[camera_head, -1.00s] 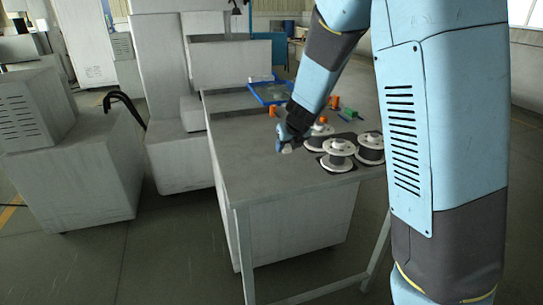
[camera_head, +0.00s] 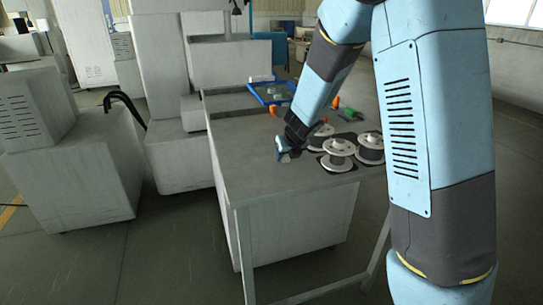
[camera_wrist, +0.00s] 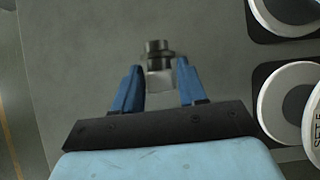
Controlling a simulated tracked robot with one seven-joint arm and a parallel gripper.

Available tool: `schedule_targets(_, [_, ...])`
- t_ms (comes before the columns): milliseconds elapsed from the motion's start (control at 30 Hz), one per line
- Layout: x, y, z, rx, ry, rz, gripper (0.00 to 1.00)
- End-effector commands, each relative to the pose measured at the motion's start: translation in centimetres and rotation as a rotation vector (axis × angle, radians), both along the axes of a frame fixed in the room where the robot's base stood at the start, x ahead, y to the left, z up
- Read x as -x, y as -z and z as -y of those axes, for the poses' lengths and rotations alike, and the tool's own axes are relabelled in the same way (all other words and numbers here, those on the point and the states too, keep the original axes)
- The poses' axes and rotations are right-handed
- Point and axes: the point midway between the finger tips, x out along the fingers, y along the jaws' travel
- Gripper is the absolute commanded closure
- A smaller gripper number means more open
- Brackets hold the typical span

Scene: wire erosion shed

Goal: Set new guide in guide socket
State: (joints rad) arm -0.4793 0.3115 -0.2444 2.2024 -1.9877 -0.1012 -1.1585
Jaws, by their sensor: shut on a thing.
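My gripper (camera_wrist: 160,84) has blue fingers on either side of a small metal part, which looks like the new guide (camera_wrist: 158,50). The guide has a dark grey round end and a paler block between the fingertips. My gripper is shut on it. In the head view my gripper (camera_head: 284,151) is low over the near part of the grey table (camera_head: 243,160), left of the spools. I cannot tell there whether the guide touches the table. I cannot make out the guide socket in either view.
Several white-flanged wire spools (camera_head: 338,155) stand on dark mats to the right of my gripper. A blue tray (camera_head: 270,92) lies at the table's back. Small orange (camera_head: 336,102) and green (camera_head: 350,113) parts lie behind the spools. The table's left part is clear.

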Motion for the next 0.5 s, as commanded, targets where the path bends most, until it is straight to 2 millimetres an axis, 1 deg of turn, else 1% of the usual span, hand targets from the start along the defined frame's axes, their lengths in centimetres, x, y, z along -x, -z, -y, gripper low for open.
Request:
schedule_targets(467, [-0.01,0.39,0.13,0.000,0.002,0.000,0.97])
schedule_targets(500, [0.01,0.38,0.08,0.001,0.001,0.000,0.55])
